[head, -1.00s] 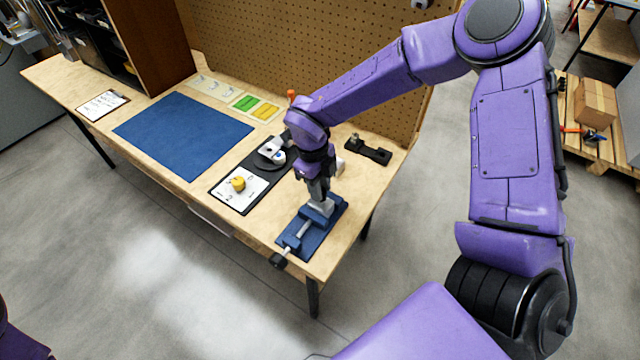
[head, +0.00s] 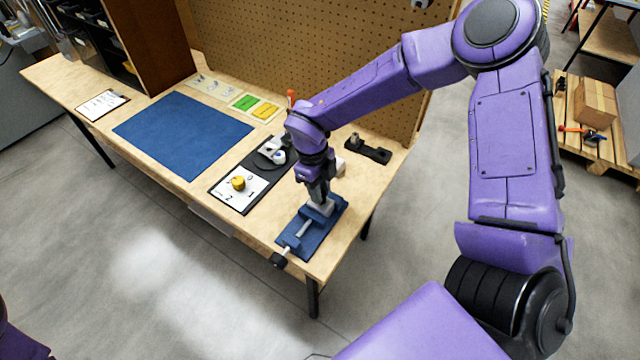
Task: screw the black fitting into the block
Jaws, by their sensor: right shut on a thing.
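A blue vise (head: 306,232) stands at the near right end of the wooden bench, with a light grey block (head: 327,207) in its jaws. My right gripper (head: 319,199) points down right over the block and is shut. What it holds is hidden by the fingers and too small to make out, so I cannot see the black fitting clearly. My left gripper is not in view; only a bit of purple shows at the lower left corner.
A black tray (head: 246,207) with a white sheet, a yellow part (head: 238,183) and a white round part (head: 279,157) lies left of the vise. A black holder (head: 368,150) lies behind it. The blue mat (head: 184,135) is bare. A pegboard (head: 300,50) backs the bench.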

